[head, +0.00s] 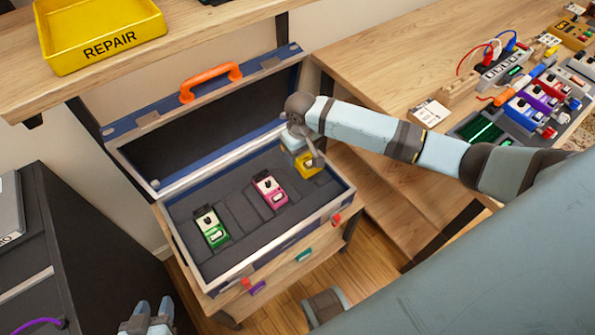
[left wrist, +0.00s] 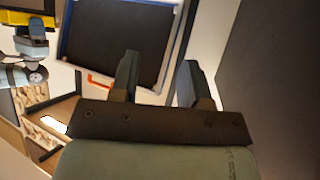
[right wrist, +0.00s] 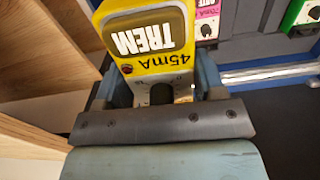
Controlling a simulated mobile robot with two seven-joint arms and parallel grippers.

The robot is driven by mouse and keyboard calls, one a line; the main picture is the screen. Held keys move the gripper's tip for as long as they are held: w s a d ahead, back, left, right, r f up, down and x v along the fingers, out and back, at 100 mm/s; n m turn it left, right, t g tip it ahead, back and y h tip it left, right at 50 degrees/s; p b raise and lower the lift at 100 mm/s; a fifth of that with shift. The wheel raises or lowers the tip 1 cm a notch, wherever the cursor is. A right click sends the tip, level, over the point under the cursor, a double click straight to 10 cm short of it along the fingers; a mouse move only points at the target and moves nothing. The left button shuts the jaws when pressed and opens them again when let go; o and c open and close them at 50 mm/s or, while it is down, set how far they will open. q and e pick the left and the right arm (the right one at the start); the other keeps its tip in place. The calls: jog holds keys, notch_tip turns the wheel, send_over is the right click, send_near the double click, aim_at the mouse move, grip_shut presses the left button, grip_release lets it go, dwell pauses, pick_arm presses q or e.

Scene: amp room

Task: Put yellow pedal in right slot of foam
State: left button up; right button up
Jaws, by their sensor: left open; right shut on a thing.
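The yellow pedal (head: 310,168) is at the right end of the open case's dark foam (head: 240,210). My right gripper (head: 306,158) is shut on it from above. In the right wrist view the pedal (right wrist: 150,40), marked TREM and 45mA, sits between the fingers (right wrist: 160,90). I cannot tell whether it hangs over the right slot or is inside it; the arm and pedal hide the slot. A green pedal (head: 211,227) lies in the left slot and a pink pedal (head: 269,189) in the middle. My left gripper (head: 148,318) is open and empty, low at the left.
The case's lid (head: 200,135), with an orange handle (head: 210,82), stands open at the back. A yellow REPAIR bin (head: 100,32) is on the shelf. Several pedals and cables crowd the wooden table (head: 390,60) at right. A dark cabinet (head: 75,250) stands at left.

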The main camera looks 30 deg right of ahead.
pick_arm(q)
notch_tip(320, 180, down, 8)
jog(key=d+b, duration=0.1)
jog(key=b, duration=1)
pick_arm(e)
jog(key=shift+n, duration=0.3)
jog(key=w+f, duration=0.2)
jog(key=f, duration=0.2)
jog(key=w+d+f, duration=0.1)
jog(key=w+f, duration=0.1)
jog(key=f, duration=0.2)
jog(key=w+d+f, duration=0.1)
jog(key=w+f, duration=0.1)
jog(key=f, duration=0.3)
jog(key=shift+d, duration=0.1)
jog(key=shift+f+b, duration=0.3)
jog(key=shift+b, duration=0.25)
jog(key=shift+f+b, duration=0.6)
jog(key=shift+b, duration=0.25)
jog(key=shift+s+f, duration=0.1)
jog(key=shift+f, duration=1.05)
pick_arm(q)
notch_tip(320, 180, up, 5)
jog(key=w+d+t+h, duration=0.2)
jog(key=t, duration=0.1)
jog(key=shift+w+d, duration=0.25)
